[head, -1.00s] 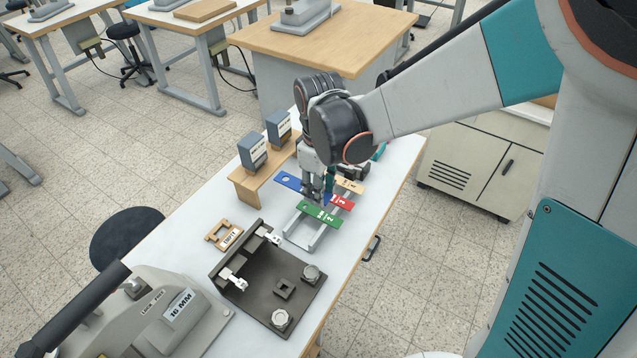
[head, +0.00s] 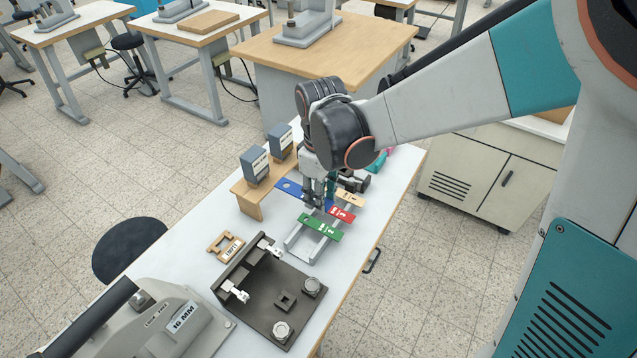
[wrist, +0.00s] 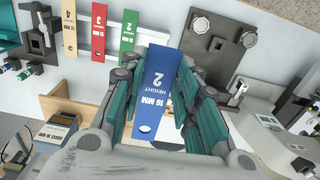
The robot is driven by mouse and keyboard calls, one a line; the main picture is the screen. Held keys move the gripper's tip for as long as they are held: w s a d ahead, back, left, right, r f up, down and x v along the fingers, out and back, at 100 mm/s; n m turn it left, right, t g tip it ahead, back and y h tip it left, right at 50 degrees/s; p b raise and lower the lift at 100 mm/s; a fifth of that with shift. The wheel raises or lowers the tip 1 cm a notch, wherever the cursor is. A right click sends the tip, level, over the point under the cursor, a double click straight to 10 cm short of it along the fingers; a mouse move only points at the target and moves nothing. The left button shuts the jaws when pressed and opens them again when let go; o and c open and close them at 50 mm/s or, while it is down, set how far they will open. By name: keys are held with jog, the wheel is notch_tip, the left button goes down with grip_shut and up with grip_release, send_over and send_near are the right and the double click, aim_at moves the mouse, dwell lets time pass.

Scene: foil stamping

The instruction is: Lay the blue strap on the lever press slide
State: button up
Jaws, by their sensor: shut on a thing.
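The blue strap (wrist: 157,88), marked "2" and "16 MM HEIGHT", is held lengthwise between my gripper's fingers (wrist: 155,95) in the wrist view. In the head view the strap (head: 289,187) shows left of my gripper (head: 316,203), beside the strap rack. The wrist view shows it nearer the camera than the rack's straps, clear of them.
Green (head: 320,228), red (head: 342,214) and tan (head: 350,200) straps lie across the grey rack (head: 293,246). A wooden stand (head: 249,205) with two grey boxes is behind. A small wooden piece (head: 226,246) lies between stand and plate. White tabletop is clear around it.

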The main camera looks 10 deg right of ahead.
jog(key=shift+r, duration=0.15)
jog(key=shift+r+p, duration=1)
jog(key=shift+r, duration=0.5)
jog(key=shift+f, duration=0.1)
